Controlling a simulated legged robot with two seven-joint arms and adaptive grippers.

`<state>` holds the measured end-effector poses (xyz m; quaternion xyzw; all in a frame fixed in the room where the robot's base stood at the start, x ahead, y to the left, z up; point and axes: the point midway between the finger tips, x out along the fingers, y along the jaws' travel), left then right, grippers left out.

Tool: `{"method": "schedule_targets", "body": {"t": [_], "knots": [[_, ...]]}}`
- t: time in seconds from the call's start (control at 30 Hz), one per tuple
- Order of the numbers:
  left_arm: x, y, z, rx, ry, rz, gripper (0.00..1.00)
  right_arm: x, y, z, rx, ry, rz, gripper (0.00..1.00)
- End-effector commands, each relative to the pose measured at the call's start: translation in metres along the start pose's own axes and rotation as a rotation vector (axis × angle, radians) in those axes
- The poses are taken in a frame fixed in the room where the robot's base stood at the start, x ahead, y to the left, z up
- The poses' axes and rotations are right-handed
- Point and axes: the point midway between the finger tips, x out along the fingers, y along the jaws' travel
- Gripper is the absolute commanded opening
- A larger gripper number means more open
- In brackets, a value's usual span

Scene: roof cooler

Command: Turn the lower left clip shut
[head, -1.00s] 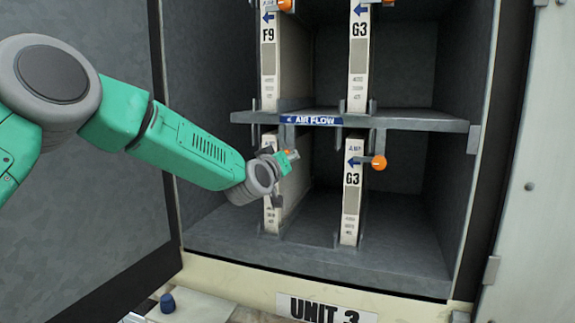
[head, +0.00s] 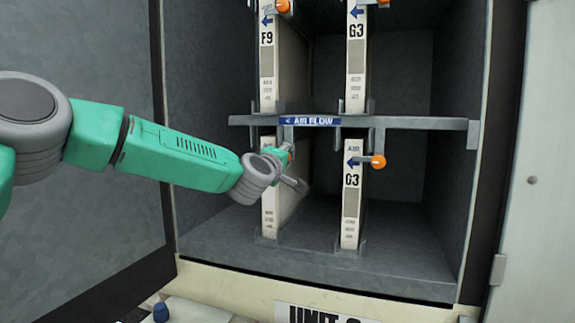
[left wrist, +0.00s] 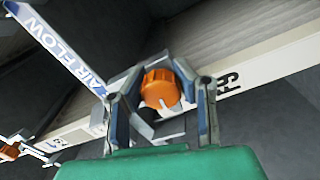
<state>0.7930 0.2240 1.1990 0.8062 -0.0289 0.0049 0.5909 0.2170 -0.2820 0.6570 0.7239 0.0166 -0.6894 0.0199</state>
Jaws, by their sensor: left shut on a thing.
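The lower left filter (head: 269,205) stands upright in the lower bay, partly covered by my wrist. Its clip has an orange knob (left wrist: 160,88). In the left wrist view, my left gripper (left wrist: 162,98) has its two fingers on either side of this knob, shut on it. In the head view, my left gripper (head: 287,166) is in front of the filter's upper part and hides most of the clip, so I cannot tell the clip's angle. My right gripper is not in view.
A lower right filter (head: 350,205) marked G3 has its own clip with an orange knob (head: 378,162). A grey shelf with an AIR FLOW label (head: 311,121) runs just above my gripper. Two upper filters stand above it. The bay between the lower filters is free.

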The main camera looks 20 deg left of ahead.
Motion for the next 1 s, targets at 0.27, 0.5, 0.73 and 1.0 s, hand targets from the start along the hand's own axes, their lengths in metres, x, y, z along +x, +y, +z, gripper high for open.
{"method": "schedule_targets", "body": {"t": [0.27,0.5,0.73,1.0], "knots": [[0.0003,-0.0033,-0.0022,-0.086,0.008,-0.004,0.0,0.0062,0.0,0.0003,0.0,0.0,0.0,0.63],[0.0004,-0.0034,-0.002,-0.103,0.008,-0.006,0.0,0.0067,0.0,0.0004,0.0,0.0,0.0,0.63],[0.0003,-0.0041,-0.0018,-0.102,0.007,-0.007,0.0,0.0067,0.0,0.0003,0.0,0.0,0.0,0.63],[0.0003,-0.0028,-0.0008,-0.101,0.006,-0.005,0.49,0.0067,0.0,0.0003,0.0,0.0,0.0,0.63]]}}
